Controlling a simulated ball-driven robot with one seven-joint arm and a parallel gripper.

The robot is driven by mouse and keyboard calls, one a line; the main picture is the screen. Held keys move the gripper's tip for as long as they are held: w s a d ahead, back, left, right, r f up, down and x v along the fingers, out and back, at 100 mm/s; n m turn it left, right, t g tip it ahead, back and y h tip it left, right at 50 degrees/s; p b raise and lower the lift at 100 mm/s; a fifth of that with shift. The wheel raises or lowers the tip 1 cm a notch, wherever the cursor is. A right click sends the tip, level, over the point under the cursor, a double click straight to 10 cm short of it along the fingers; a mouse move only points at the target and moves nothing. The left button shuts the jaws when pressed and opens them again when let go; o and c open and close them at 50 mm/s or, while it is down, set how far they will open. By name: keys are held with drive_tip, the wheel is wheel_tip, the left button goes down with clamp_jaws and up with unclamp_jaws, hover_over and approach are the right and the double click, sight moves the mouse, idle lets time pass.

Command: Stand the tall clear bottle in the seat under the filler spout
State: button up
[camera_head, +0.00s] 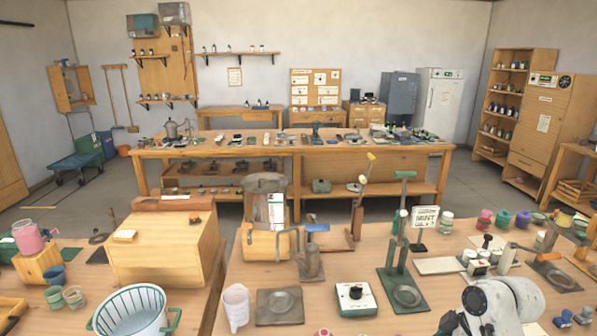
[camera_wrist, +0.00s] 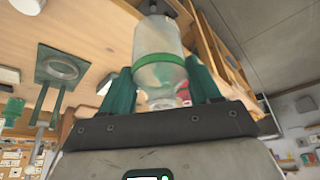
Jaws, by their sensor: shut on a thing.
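In the wrist view, my gripper (camera_wrist: 160,72) is shut on a tall clear bottle (camera_wrist: 158,45) with a green band around it. Its green fingers lie on either side of the bottle. Part of the bottle's narrower end is hidden behind the gripper body. A green stand (camera_head: 404,297) with a ring-shaped seat on its base, a post and a green top lever is on the near table in the head view. It also shows at upper left in the wrist view (camera_wrist: 62,66), apart from the bottle. My gripper and the bottle are not visible in the head view.
A white control box (camera_head: 355,298) and a dark ring plate (camera_head: 279,306) are left of the stand. A small sign (camera_head: 424,218) stands behind it. Several jars and a pale tray (camera_head: 440,265) are to its right. Bare tabletop lies in front of the sign.

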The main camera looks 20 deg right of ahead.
drive_tip(key=a+f+m+h, duration=0.1)
drive_tip(key=a+f, duration=0.3)
drive_tip(key=a, duration=0.4)
drive_tip(key=s+a+f+m+h, duration=0.1)
drive_tip(key=a+f+m, duration=0.3)
drive_tip(key=a, duration=0.3)
drive_tip(key=s+a+f+m+t+b, duration=0.1)
drive_tip(key=a+f, duration=0.3)
drive_tip(key=a, duration=0.4)
drive_tip(key=shift+a+f+m+h, duration=0.35)
drive_tip(key=shift+m+h, duration=0.05)
drive_tip(key=shift+m, duration=0.4)
